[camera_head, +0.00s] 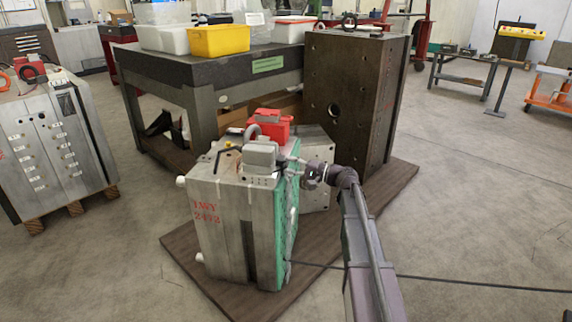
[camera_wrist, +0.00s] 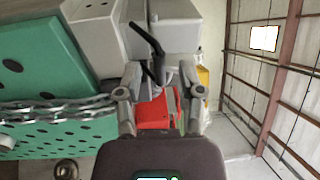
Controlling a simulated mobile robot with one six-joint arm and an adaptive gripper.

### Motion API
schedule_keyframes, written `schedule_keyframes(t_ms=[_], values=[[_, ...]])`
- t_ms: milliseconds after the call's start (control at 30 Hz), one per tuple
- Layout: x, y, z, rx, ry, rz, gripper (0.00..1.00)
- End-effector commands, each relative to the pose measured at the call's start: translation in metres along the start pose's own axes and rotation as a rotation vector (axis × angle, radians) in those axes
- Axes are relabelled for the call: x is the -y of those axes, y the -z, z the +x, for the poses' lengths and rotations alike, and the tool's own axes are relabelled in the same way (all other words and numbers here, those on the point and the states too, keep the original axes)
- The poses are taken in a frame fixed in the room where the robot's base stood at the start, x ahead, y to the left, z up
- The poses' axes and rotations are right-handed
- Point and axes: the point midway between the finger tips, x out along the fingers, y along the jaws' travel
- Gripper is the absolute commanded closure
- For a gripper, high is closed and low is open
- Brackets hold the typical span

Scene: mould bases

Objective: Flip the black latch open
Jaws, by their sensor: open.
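The black latch (camera_wrist: 157,52) is a thin bent lever in the wrist view, on a light grey housing (camera_wrist: 178,40). Its lower end reaches down between the fingers of my gripper (camera_wrist: 160,88). My gripper is open, one finger on each side of that end; whether either finger touches the latch I cannot tell. In the head view my gripper (camera_head: 308,172) is at the top right of the grey mould base (camera_head: 218,226), beside its grey connector housing (camera_head: 261,153).
A green plate (camera_head: 287,232) forms the mould's right side; a chain (camera_wrist: 50,110) crosses it. A red box (camera_head: 268,124) stands behind the housing. A tall dark block (camera_head: 345,112) rises close behind right. Open floor (camera_head: 470,215) lies to the right.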

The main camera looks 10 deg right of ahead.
Motion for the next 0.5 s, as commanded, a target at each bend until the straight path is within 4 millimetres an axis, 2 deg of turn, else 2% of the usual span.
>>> schedule_keyframes(t_ms=[167, 500], values=[[0.0001, -0.0001, 0.0118, 0.001, 0.000, 0.000, 0.50], [-0.0001, -0.0001, 0.0136, 0.000, 0.000, 0.000, 0.50]])
